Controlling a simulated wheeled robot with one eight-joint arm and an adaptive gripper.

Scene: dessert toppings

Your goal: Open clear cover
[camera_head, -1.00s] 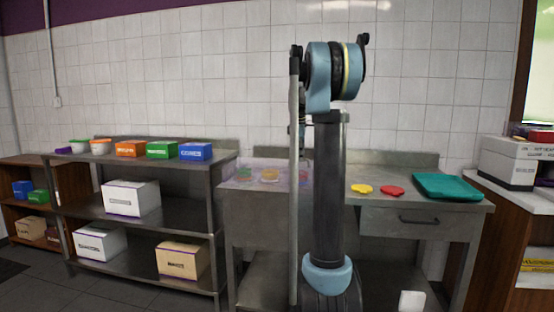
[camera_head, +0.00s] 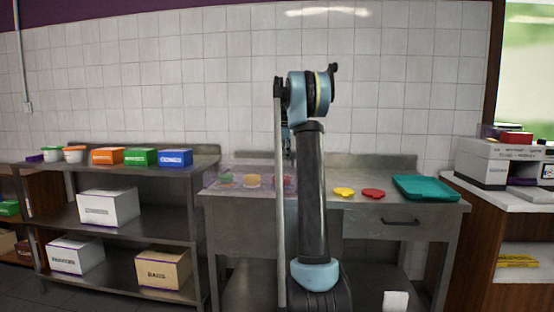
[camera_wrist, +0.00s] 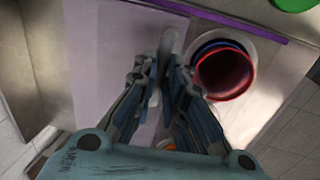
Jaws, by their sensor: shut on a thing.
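The clear cover (camera_head: 238,170) is a see-through, faintly purple panel over the topping wells on the metal counter, left of my arm in the head view. In the wrist view it appears as a pale sheet (camera_wrist: 105,50) with a purple edge strip. My gripper (camera_wrist: 164,68) is closed around a slim pale handle (camera_wrist: 168,40) there. A round red container (camera_wrist: 224,72) lies just right of my fingers. Whether the cover is raised is hard to tell.
The metal counter also holds a yellow lid (camera_head: 343,192), a red lid (camera_head: 374,194) and a teal tray (camera_head: 425,188), right of my arm. A metal shelf (camera_head: 125,220) with boxes stands left. A wooden counter (camera_head: 490,230) stands right.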

